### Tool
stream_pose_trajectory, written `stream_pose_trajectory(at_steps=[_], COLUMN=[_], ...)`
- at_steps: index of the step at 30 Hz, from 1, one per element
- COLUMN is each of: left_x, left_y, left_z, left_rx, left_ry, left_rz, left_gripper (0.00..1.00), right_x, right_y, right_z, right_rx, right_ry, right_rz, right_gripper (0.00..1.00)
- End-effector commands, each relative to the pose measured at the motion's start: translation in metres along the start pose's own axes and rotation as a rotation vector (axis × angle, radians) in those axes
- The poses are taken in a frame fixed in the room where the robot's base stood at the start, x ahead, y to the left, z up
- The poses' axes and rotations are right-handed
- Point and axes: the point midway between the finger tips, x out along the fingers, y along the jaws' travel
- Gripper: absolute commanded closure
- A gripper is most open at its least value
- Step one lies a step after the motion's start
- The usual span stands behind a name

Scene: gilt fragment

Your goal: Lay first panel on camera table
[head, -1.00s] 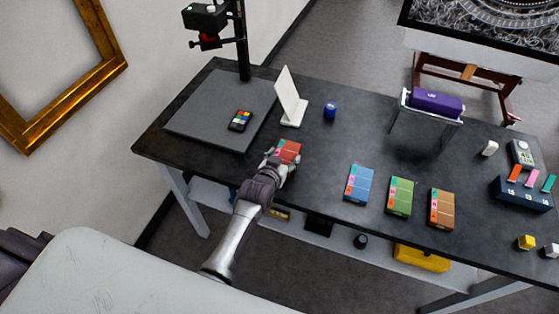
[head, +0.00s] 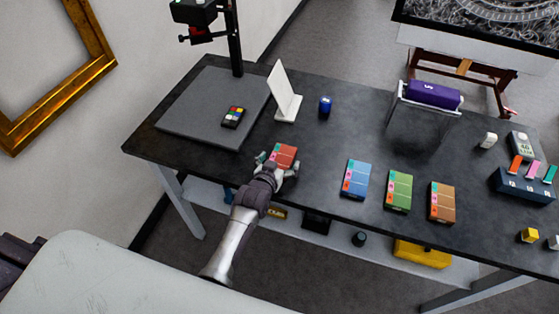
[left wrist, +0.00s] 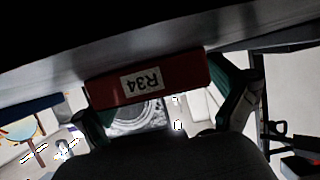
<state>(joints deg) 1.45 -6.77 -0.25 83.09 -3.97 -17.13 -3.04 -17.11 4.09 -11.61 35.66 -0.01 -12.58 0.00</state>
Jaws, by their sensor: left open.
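A red panel (head: 284,155) lies near the front edge of the dark table, with part of it hidden by my left gripper. My left gripper (head: 277,167) is open, with its fingers at the panel's near end. In the left wrist view the red panel's edge (left wrist: 185,74), with an upside-down "R34" label, shows between the two green-padded fingers (left wrist: 168,100). I cannot tell whether they touch it. The grey board (head: 185,122) under the camera stand (head: 236,45) lies behind and left, with a small colour chart (head: 233,117) on it. My right gripper is not in view.
Blue (head: 355,179), green (head: 399,190) and orange (head: 442,202) panels lie to the right. A white stand (head: 284,93) and a blue cylinder (head: 325,106) are behind the red panel. A rack with a purple item (head: 433,95) stands at the back right.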

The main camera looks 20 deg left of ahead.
Motion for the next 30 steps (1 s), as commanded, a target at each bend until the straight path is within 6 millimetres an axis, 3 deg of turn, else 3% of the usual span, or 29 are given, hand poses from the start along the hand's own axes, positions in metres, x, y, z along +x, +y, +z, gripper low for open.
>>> stream_pose_trajectory(at_steps=[8, 21, 30], left_x=[-0.009, -0.096, -0.121], left_y=[0.0, 0.0, 0.0], left_z=[-0.003, -0.002, -0.003], left_rx=[0.0, 0.0, 0.0], left_ry=[-0.001, 0.0, 0.0], left_rz=[0.0, 0.0, 0.0], left_gripper=[0.03, 0.03, 0.03], right_x=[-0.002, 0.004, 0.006], right_y=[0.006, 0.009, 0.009], right_z=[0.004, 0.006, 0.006], right_rx=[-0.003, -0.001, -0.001], right_ry=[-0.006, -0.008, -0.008], right_rz=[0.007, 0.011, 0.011], right_gripper=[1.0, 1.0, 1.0])
